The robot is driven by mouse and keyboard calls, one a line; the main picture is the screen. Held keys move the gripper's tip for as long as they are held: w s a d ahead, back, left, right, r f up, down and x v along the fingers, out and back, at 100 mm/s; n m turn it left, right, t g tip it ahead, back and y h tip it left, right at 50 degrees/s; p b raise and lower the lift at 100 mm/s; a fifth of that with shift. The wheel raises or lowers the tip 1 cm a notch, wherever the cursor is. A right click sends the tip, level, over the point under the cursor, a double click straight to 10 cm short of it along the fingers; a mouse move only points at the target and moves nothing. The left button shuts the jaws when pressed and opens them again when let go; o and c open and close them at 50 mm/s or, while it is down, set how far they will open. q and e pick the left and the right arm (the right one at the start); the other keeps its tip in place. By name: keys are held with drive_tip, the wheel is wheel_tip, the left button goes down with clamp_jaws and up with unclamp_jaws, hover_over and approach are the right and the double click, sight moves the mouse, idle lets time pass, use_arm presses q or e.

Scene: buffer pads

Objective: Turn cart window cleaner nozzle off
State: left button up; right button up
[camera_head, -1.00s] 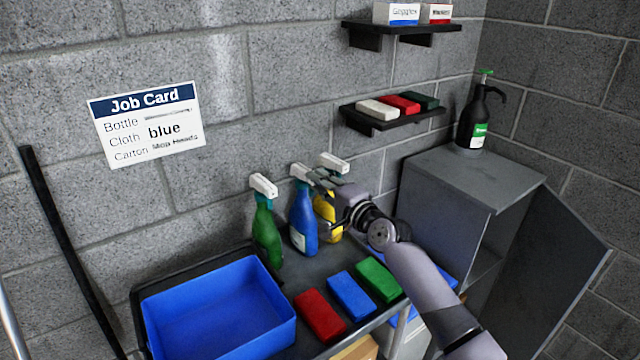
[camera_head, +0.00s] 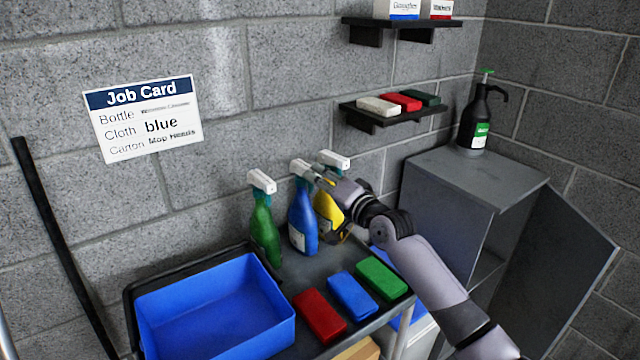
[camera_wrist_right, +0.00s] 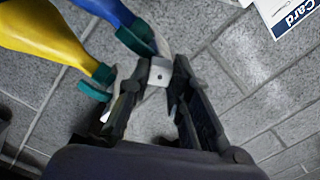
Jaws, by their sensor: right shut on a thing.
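Three spray bottles with white heads stand upright at the back of the cart: green (camera_head: 264,232), blue (camera_head: 301,222) and yellow (camera_head: 328,208). Their labels are too small to read, so I cannot tell which is the window cleaner. My right gripper (camera_head: 319,174) is at the blue bottle's head. In the right wrist view its fingers (camera_wrist_right: 158,78) are shut on the white nozzle (camera_wrist_right: 159,70) in front of the blue bottle (camera_wrist_right: 108,10). The yellow bottle (camera_wrist_right: 45,38) is beside it there, partly hidden by the gripper in the head view. My left gripper is not in view.
The cart (camera_head: 305,268) carries a blue tray (camera_head: 283,327) and red (camera_head: 320,315), blue (camera_head: 352,295) and green (camera_head: 382,277) cloths in front. A grey cabinet (camera_head: 440,205) with an open door and a dark pump bottle (camera_head: 474,130) stands right. The job card (camera_head: 145,118) hangs on the wall.

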drive_tip(key=n+b, duration=0.4)
drive_tip(key=n, duration=0.6)
drive_tip(key=shift+f, duration=0.1)
drive_tip(key=n, duration=0.2)
drive_tip(key=shift+n, duration=0.4)
drive_tip(key=o, duration=0.6)
drive_tip(key=shift+s, duration=0.1)
